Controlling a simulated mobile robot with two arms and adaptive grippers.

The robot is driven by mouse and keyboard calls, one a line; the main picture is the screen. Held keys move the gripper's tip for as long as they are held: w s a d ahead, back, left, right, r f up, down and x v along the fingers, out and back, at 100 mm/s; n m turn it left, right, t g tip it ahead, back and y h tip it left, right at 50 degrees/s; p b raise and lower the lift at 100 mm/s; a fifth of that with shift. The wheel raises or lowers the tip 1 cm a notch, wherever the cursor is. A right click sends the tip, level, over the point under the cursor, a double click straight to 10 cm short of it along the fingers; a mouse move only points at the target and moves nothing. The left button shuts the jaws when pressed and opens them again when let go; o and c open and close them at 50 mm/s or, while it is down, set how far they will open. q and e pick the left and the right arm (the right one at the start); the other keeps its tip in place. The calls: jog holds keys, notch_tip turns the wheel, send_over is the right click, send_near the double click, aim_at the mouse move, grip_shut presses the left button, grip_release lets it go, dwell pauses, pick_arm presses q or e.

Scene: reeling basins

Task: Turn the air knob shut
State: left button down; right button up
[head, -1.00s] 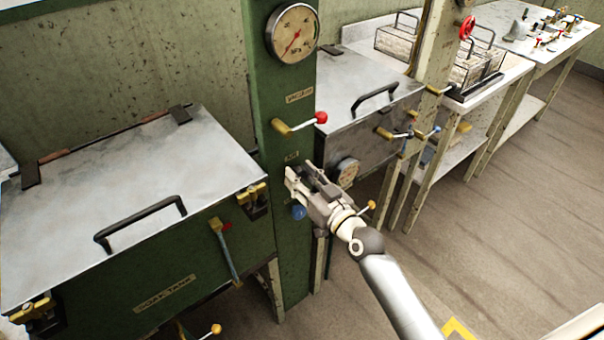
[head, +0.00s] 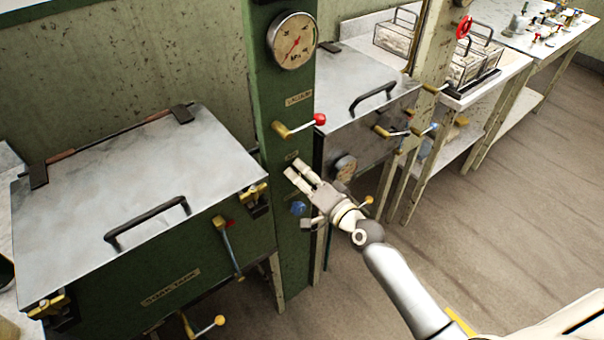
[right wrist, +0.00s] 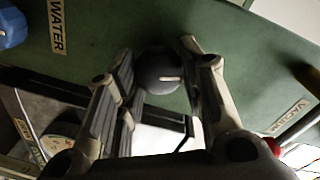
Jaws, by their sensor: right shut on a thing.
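The air knob is a dark round knob (right wrist: 158,72) with a pale mark on its face, on the green post (head: 285,75). It shows between the two fingers in the right wrist view; in the head view the fingers hide it, below a small label (head: 291,156) too small to read surely. My right gripper (head: 294,171) is shut on the knob, its fingers on either side; the gripper also shows in the right wrist view (right wrist: 157,60). My left gripper is not in view.
A red-tipped vacuum lever (head: 300,126) and a pressure gauge (head: 292,41) sit above. A blue knob (head: 298,208) is just below my gripper. The soak tank (head: 140,200) stands left, another lidded tank (head: 350,90) right. Floor at right is clear.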

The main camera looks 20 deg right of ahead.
jog(key=shift+d+m, duration=0.1)
jog(key=shift+m, duration=1.7)
jog(key=o, duration=1)
jog(key=shift+o, duration=0.2)
jog(key=f+v, duration=0.1)
jog(key=v, duration=1.1)
jog(key=shift+r, duration=0.45)
jog(key=shift+d, duration=0.1)
